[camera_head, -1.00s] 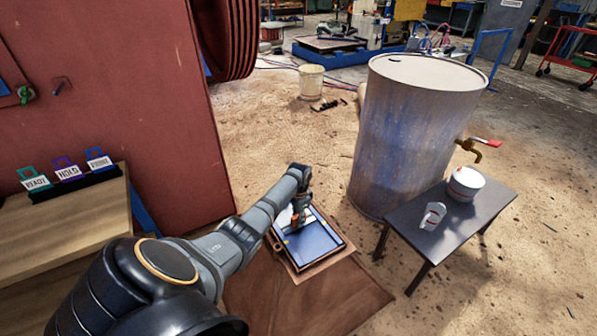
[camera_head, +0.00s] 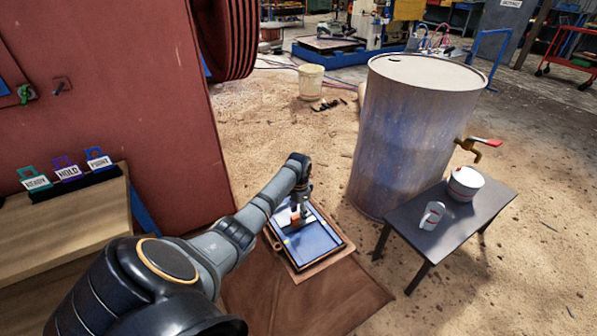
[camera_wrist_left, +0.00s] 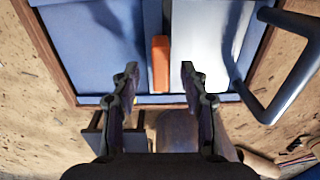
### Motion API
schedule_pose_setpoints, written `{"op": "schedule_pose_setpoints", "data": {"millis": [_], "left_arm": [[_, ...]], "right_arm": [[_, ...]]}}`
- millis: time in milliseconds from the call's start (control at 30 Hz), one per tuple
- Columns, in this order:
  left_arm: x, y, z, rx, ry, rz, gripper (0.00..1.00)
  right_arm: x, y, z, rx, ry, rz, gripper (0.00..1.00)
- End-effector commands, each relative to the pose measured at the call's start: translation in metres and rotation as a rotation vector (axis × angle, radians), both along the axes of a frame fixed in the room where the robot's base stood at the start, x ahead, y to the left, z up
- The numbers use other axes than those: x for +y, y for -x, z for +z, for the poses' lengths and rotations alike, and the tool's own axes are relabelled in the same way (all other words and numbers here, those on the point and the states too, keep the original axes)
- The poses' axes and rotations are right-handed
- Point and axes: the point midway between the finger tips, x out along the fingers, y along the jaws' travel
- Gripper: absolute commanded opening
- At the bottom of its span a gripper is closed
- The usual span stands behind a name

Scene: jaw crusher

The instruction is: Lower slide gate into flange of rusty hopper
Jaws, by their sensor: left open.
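The blue slide gate (camera_head: 318,238) lies flat within the brown rim of the rusty hopper flange (camera_head: 334,256), low in the head view. I cannot tell how deep it sits. An orange grip (camera_head: 296,217) stands on the gate; in the wrist view the orange grip (camera_wrist_left: 160,62) shows between and beyond my fingertips. My left gripper (camera_head: 302,199) is just above the gate, pointing down. In the wrist view my left gripper (camera_wrist_left: 160,72) is open, with a gap on both sides of the orange grip. My right gripper is out of view.
A blue bar handle (camera_wrist_left: 285,75) is close on the right in the wrist view. A large drum (camera_head: 410,140) and a dark low table (camera_head: 410,215) with a mug and a tub stand to the right. A red machine wall (camera_head: 120,130) rises to the left.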

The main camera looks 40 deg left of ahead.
Motion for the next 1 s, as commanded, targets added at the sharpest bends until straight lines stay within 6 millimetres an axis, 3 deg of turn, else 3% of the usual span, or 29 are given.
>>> {"op": "schedule_pose_setpoints", "data": {"millis": [200, 400, 867, 1000], "left_arm": [[0.000, -0.001, 0.054, -0.004, -0.003, 0.000, 0.45], [-0.001, -0.001, 0.081, -0.002, -0.001, 0.000, 0.45], [-0.003, 0.000, 0.083, -0.002, -0.003, -0.002, 0.45], [-0.032, 0.016, 0.058, -0.010, -0.036, -0.027, 0.45]], "right_arm": [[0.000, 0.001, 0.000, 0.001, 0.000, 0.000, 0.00], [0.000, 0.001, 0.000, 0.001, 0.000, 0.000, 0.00], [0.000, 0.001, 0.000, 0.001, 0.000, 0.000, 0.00], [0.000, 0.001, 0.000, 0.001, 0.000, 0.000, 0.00]]}}
